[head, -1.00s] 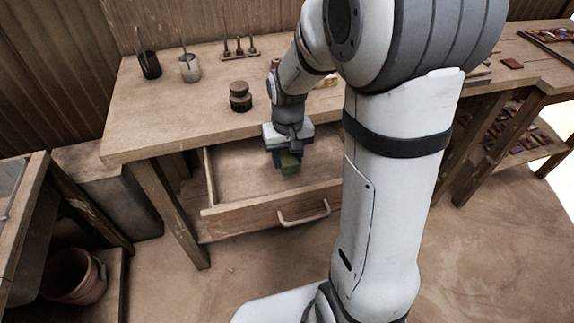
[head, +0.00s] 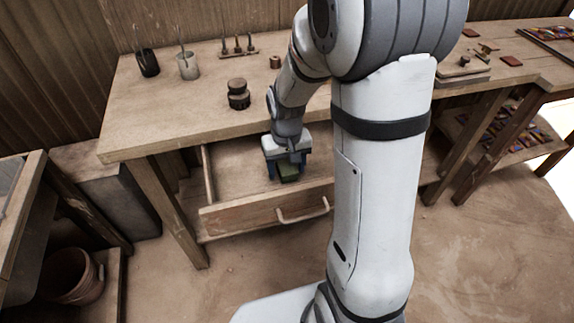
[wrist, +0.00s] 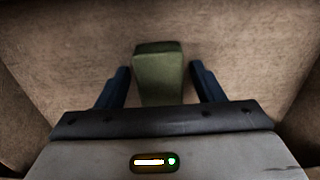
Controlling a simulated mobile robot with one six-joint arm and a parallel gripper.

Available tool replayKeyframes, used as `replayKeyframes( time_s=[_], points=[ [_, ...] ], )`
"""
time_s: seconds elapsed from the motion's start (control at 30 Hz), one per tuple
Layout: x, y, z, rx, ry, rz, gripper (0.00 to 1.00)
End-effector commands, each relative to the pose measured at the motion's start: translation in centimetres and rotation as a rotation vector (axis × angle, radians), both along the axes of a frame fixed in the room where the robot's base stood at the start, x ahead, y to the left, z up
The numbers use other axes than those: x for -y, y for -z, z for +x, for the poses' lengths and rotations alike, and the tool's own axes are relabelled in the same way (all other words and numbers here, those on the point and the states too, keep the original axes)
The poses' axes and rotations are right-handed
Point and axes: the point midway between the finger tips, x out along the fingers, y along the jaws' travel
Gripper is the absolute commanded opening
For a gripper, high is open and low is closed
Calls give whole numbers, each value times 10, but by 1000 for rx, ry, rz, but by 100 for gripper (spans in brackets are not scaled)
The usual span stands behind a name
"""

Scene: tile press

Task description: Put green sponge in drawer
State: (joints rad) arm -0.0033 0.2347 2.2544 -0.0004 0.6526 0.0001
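The green sponge (head: 289,173) is a small block inside the open drawer (head: 245,216) under the workbench. In the wrist view the sponge (wrist: 158,72) lies between the two dark blue fingers of my gripper (wrist: 160,88), with a gap on each side. My gripper (head: 287,170) is open and reaches down into the drawer around the sponge. The sponge appears to be on or close to the drawer floor; its underside is hidden. The right part of the drawer is hidden behind my arm.
The workbench top (head: 180,115) is above and behind the drawer. A dark stacked round object (head: 238,94), two cups (head: 188,66) with tools and a small tool rack (head: 238,52) stand on it. The drawer's left side is empty. A pot (head: 75,275) is at the lower left.

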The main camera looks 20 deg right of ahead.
Motion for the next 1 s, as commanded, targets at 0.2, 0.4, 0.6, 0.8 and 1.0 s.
replayKeyframes(
  time_s=[0.2, 0.4, 0.6, 0.8, 1.0],
  points=[
    [0, 0, 0, 0, 1, 0, 63],
    [0, -15, 1, 2, 1, 0, 63],
    [1, -58, 1, 5, 1, 0, 63],
    [1, -98, 1, 5, 2, 0, 63],
    [1, -120, 0, 2, 2, 0, 63]
  ],
)
